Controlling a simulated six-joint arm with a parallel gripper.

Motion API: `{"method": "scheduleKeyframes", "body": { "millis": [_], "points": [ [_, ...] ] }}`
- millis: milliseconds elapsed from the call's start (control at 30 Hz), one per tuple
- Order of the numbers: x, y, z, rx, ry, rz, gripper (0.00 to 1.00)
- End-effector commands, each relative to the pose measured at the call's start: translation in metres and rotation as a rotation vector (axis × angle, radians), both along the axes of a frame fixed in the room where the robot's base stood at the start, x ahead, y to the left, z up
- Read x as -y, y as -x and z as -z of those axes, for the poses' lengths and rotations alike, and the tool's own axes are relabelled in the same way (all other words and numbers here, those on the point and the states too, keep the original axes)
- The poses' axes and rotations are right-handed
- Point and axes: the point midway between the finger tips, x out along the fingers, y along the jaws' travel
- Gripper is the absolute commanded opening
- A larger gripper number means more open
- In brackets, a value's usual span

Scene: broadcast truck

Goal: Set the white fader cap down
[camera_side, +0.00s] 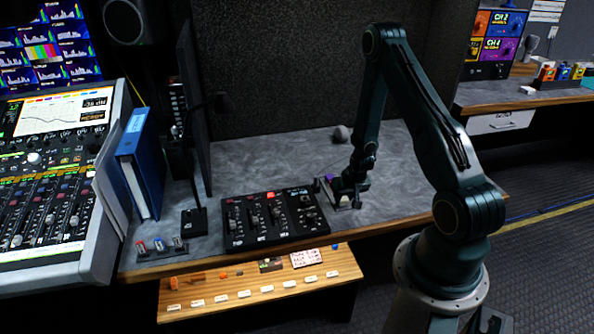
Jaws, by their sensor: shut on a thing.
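My gripper (346,196) points down just right of the black fader panel (272,219), low over the grey desk top. It is shut on a small pale thing (344,200), which looks like the white fader cap; the fingers hide part of it. A small grey tray or plate (320,186) lies at the gripper, with a purple piece (328,177) beside the fingers. I cannot tell whether the held cap touches the surface under it.
A grey ball-like thing (341,133) is at the back of the desk (270,163). A blue binder (140,165) and small coloured switches (160,245) are on the left. A wooden shelf (258,282) with white labels sits below the front edge. The desk behind the panel is clear.

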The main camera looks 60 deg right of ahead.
Motion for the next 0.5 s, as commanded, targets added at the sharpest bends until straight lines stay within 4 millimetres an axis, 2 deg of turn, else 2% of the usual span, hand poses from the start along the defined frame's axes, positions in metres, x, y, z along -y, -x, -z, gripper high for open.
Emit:
{"method": "scheduleKeyframes", "body": {
  "millis": [467,500],
  "points": [
    [0.0002,-0.0002,0.0045,0.0,0.0,0.0,0.08],
    [0.0003,-0.0003,0.0046,0.001,0.001,0.0,0.33]
  ]
}}
